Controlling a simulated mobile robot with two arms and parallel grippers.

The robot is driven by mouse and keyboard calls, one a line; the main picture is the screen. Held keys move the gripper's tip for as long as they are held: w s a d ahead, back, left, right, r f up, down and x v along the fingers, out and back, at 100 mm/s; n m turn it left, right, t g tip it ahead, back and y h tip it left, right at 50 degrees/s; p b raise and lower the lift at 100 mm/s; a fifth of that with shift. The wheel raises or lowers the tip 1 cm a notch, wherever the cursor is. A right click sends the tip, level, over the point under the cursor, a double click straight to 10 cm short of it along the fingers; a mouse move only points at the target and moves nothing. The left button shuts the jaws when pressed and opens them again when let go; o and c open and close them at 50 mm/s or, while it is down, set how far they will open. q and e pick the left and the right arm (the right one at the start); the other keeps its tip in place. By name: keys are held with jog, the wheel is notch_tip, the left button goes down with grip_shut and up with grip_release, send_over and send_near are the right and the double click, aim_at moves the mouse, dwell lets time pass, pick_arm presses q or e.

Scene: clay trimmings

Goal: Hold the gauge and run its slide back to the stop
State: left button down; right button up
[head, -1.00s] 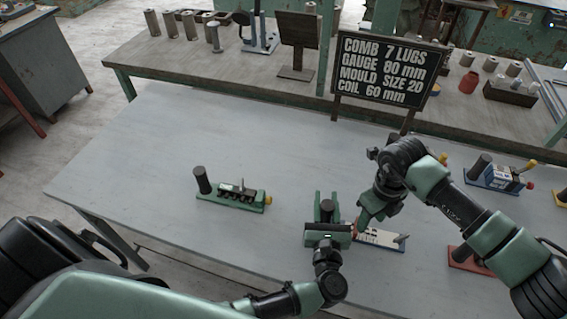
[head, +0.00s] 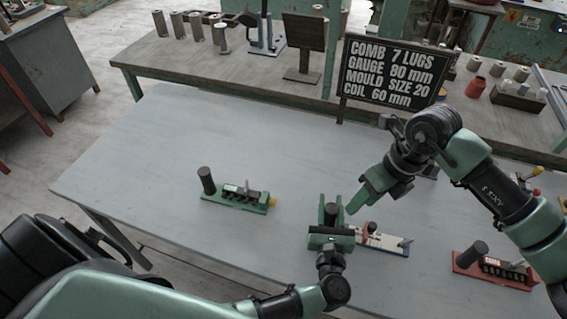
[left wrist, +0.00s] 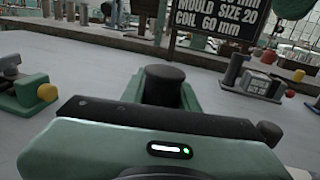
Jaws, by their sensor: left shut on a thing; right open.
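The gauge (head: 388,242) lies on the grey table, with a pale face, a blue edge, a red knob-like part (head: 371,228) and a small upright lever at its right end. My left gripper (head: 331,212) is shut on the dark round post at the gauge's left end. The post's top shows between the green fingers in the left wrist view (left wrist: 165,75); the rest of the gauge is hidden there. My right gripper (head: 362,200) is open and empty, above and behind the gauge, apart from it. I cannot read the slide's exact position.
A green-based fixture (head: 238,198) stands to the left and a red-based one (head: 492,268) to the right. A black sign (head: 388,72) stands behind, reading "GAUGE 80 mm".

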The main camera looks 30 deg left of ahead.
jog(key=s+a+r+g+y, duration=0.25)
jog(key=s+a+y, duration=0.35)
jog(key=a, duration=0.4)
jog(key=s+a+r+m+y, duration=0.2)
jog(key=a+r+y, duration=0.3)
jog(key=r+y, duration=0.2)
jog(key=shift+s+r+m+t, duration=0.35)
jog(key=shift+s+r+m, duration=0.05)
jog(key=shift+r, duration=1)
jog(key=n+t+h, duration=0.3)
jog(key=n+h, duration=0.5)
jog(key=h, duration=0.4)
send_near(373, 225)
jog(key=x, duration=0.8)
jog(key=shift+f, duration=0.35)
grip_shut()
